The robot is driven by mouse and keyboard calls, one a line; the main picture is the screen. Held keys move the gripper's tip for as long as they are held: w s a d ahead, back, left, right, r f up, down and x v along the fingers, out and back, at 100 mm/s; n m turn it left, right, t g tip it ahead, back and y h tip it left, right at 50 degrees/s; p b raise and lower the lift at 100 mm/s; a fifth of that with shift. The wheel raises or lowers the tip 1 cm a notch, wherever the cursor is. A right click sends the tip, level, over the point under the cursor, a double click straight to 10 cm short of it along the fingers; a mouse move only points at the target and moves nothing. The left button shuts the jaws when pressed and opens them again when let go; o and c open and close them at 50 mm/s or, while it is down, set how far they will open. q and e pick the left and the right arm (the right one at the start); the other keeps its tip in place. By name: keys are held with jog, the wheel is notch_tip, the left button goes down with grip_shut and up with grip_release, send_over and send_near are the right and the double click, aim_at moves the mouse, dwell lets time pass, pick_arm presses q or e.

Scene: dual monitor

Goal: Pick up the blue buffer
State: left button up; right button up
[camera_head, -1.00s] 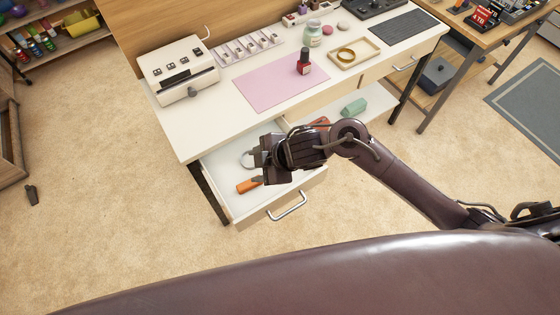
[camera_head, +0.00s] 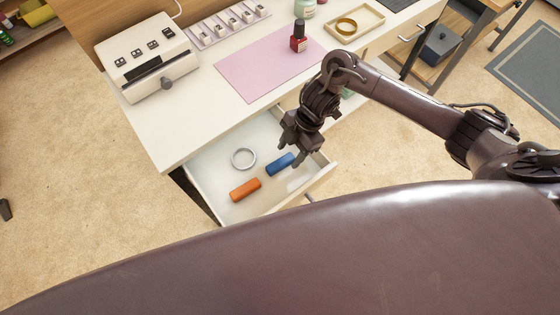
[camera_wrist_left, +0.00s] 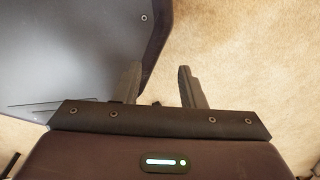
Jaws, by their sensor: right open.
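The blue buffer (camera_head: 280,164) lies in the open white drawer (camera_head: 213,163), toward its right side. My right gripper (camera_head: 299,158) is above the drawer, pointing down, close to the right end of the blue buffer. It is open, and nothing shows between its fingers; I cannot tell whether a finger touches the buffer. My left gripper (camera_wrist_left: 160,85) shows only in the left wrist view, where its two fingers are apart and empty over the carpet.
An orange block (camera_head: 245,190) and a silver ring (camera_head: 243,158) lie in the same drawer, left of the buffer. On the desk above are a white device (camera_head: 147,60), a pink mat (camera_head: 265,65) and a red bottle (camera_head: 298,40). The drawer walls surround the buffer.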

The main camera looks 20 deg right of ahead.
aim_at(281, 162)
jog(key=shift+w+a+f, duration=0.1)
jog(key=shift+a+f, duration=0.35)
jog(key=shift+f, duration=0.15)
jog(key=shift+a+f, duration=0.4)
jog(key=shift+f, duration=0.2)
jog(key=shift+x, duration=0.9)
jog(key=shift+d, duration=0.1)
pick_arm(q)
jog(key=shift+w+d+r, duration=0.1)
jog(key=shift+w, duration=0.55)
pick_arm(e)
jog(key=c, duration=1.1)
jog(key=shift+o, duration=0.2)
jog(key=shift+w, duration=0.1)
